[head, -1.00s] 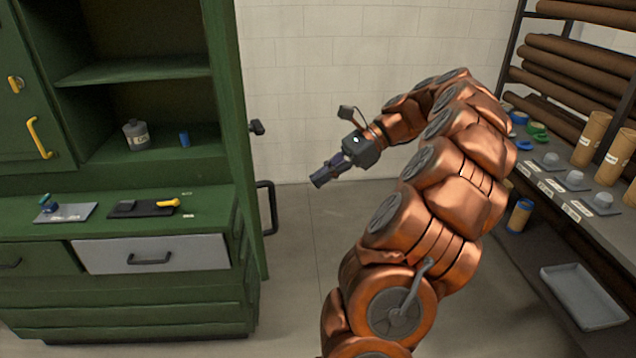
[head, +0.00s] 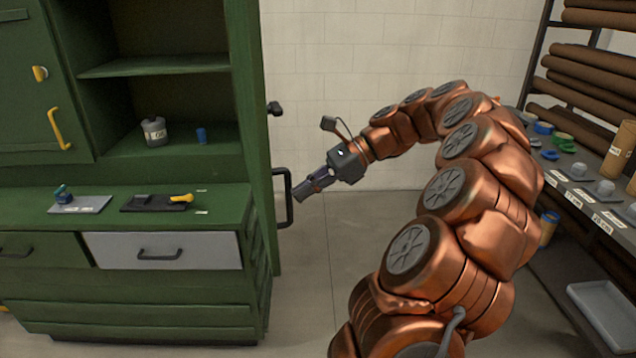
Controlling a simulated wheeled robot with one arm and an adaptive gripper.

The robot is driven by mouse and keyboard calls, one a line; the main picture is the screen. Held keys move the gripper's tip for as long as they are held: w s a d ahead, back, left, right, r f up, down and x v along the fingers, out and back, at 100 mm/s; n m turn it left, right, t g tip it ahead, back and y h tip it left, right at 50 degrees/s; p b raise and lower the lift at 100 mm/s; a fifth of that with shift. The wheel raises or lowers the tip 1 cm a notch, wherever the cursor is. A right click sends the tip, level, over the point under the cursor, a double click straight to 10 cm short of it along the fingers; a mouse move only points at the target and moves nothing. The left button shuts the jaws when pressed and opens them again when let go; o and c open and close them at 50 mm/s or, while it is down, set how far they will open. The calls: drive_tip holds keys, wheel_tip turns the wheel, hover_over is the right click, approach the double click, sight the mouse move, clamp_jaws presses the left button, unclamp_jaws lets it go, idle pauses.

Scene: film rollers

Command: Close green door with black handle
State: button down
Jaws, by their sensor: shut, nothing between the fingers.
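The green door (head: 254,110) stands swung open at the right side of the green cabinet, seen nearly edge-on. Its black handle (head: 283,198) sticks out on the door's right face, and a black knob-like fitting (head: 274,108) sits higher up. My gripper (head: 299,194) is shut and empty. Its tip is at the right of the black handle in the picture, close to it; I cannot tell whether they touch. My copper arm comes in from the lower right.
Below are a grey drawer front (head: 165,251) and a black tray (head: 150,203) with a yellow-handled tool. A shelf rack (head: 590,195) stands at right. The floor between is clear.

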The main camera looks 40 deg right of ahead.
sight(286, 192)
drive_tip(key=shift+w+a+p, duration=0.25)
drive_tip(key=shift+w+a, duration=0.15)
drive_tip(key=shift+a, duration=0.45)
drive_tip(key=shift+w+a+p, duration=0.2)
drive_tip(key=shift+w+a, duration=0.2)
drive_tip(key=shift+a, duration=0.4)
